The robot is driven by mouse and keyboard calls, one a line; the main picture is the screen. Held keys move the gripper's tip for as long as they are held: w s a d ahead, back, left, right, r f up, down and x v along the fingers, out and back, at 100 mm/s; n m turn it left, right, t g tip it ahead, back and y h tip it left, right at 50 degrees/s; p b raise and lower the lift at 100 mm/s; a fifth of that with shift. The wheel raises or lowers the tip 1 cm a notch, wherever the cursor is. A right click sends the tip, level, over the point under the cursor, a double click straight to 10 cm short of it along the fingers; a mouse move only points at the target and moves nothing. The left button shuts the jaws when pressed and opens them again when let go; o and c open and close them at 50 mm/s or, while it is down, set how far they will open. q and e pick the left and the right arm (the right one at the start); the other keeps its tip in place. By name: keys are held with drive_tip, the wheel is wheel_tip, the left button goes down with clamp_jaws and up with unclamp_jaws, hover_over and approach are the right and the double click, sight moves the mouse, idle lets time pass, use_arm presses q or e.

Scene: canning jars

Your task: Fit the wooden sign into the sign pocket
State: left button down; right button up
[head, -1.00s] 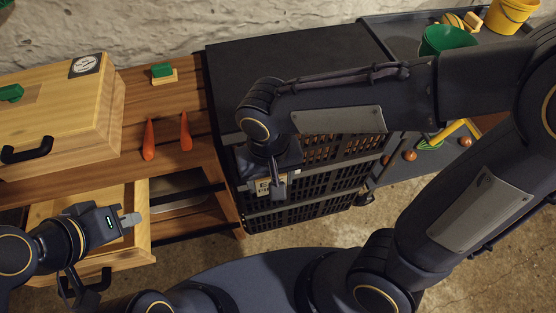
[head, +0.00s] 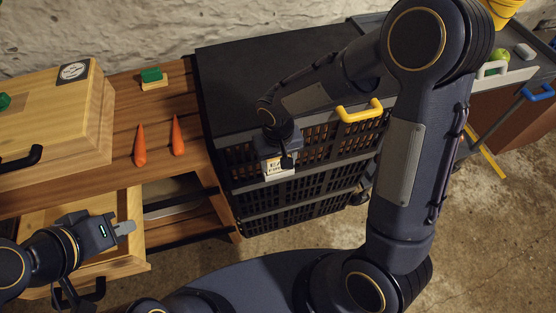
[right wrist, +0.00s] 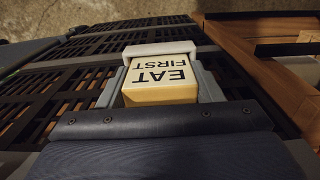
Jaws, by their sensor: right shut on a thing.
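The wooden sign (head: 279,167), a pale block reading "EAT FIRST", is at the front of the black slatted crates. My right gripper (right wrist: 160,88) is shut on it, with a grey finger on each side; the lettering is upside down in the right wrist view. A whitish bracket, which looks like the sign pocket (right wrist: 160,48), lies across the sign's far edge against the crate. I cannot tell how deep the sign sits in it. My left gripper (head: 125,228) is over the open wooden drawer, apart from the sign; its finger gap is not visible.
Black crates (head: 300,205) stand under a dark top (head: 270,75). A yellow handle (head: 360,110) is just right of my right gripper. A wooden bench (head: 160,110) at left holds two carrots, a green-topped block and a wooden box. Concrete floor is clear in front.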

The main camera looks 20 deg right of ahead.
drive_tip(key=shift+f, duration=0.2)
drive_tip(key=shift+f, duration=0.2)
drive_tip(key=o, duration=1)
drive_tip(key=shift+r, duration=0.1)
drive_tip(key=shift+c, duration=0.2)
